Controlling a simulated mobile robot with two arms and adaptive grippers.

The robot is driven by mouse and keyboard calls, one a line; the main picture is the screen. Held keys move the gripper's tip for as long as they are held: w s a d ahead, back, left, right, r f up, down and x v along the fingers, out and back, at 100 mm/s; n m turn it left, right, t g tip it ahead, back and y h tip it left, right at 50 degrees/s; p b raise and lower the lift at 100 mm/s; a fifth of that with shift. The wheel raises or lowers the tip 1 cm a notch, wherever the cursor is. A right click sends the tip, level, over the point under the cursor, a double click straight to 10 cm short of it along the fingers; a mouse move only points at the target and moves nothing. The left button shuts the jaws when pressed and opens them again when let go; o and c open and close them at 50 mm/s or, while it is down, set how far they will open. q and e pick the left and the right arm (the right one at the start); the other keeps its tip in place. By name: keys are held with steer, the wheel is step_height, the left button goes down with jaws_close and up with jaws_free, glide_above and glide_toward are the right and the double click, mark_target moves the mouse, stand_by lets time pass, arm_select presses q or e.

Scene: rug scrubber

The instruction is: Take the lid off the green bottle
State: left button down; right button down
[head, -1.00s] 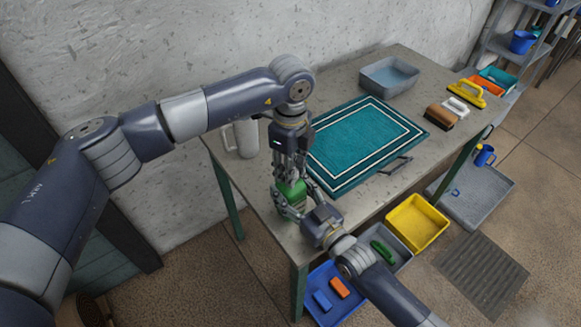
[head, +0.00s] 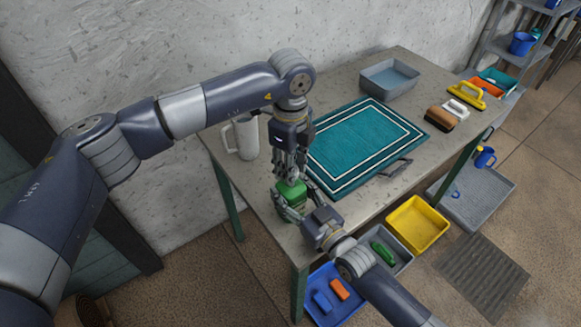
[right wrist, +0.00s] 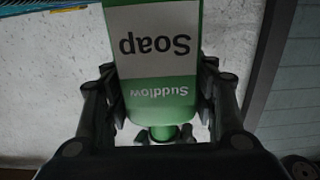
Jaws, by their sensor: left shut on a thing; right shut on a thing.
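The green bottle (head: 291,194) stands upright near the table's left front edge. My right gripper (head: 291,207) is shut around its body. In the right wrist view the bottle (right wrist: 157,45) appears upside down, with a white "Soap" label between my right fingers (right wrist: 160,100). My left gripper (head: 290,175) points down over the bottle's top and is shut at the lid. The green top (right wrist: 160,132) shows low in the right wrist view with dark fingertips beside it. The lid itself is mostly hidden by my left fingers, and I cannot tell whether it is apart from the neck.
A white jug (head: 246,137) stands behind my left gripper. A teal rug (head: 365,140) lies to the right on the table (head: 225,160). A grey basin (head: 400,90) and brushes (head: 440,117) are farther back. Blue (head: 322,318) and yellow bins (head: 417,224) are below the front edge.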

arm_select(q)
steer(key=shift+r, duration=0.35)
steer(key=shift+r, duration=2.05)
arm_select(e)
steer(key=c, duration=0.6)
jaws_free()
